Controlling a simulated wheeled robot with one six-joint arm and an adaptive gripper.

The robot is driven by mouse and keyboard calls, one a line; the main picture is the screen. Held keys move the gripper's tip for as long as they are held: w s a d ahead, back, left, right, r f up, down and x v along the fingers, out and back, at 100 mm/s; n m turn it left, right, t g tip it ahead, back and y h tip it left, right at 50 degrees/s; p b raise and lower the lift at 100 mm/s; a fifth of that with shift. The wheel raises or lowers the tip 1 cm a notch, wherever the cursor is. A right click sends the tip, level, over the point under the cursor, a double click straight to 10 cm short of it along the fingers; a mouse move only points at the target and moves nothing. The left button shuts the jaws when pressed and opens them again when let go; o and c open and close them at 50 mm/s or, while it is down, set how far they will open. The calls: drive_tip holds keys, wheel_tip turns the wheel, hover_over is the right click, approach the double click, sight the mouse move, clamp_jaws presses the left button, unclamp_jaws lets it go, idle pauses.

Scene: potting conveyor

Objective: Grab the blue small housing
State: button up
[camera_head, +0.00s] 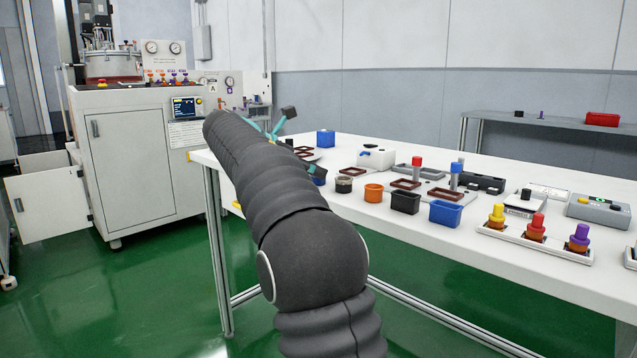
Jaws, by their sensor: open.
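A small blue round housing (320,181) stands on the white table at the left end of a row of housings, partly hidden by my gripper. My gripper (302,141) is open and shows only in part past my dark arm sleeve. One teal finger with a dark tip points up; the other dark tip is low, just above or beside the small blue housing. I cannot tell whether it touches. A larger rectangular blue housing (445,213) stands at the right end of the row. Another blue box (326,138) stands farther back.
Between the blue ones stand a small black housing (344,185), an orange one (373,193) and a rectangular black one (405,202). Brown frames (406,184) and a white box (376,157) lie behind. A rack with colored knobs (536,240) is at the right.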

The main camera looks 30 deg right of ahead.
drive_tip(key=x, duration=0.3)
drive_tip(key=c, duration=0.9)
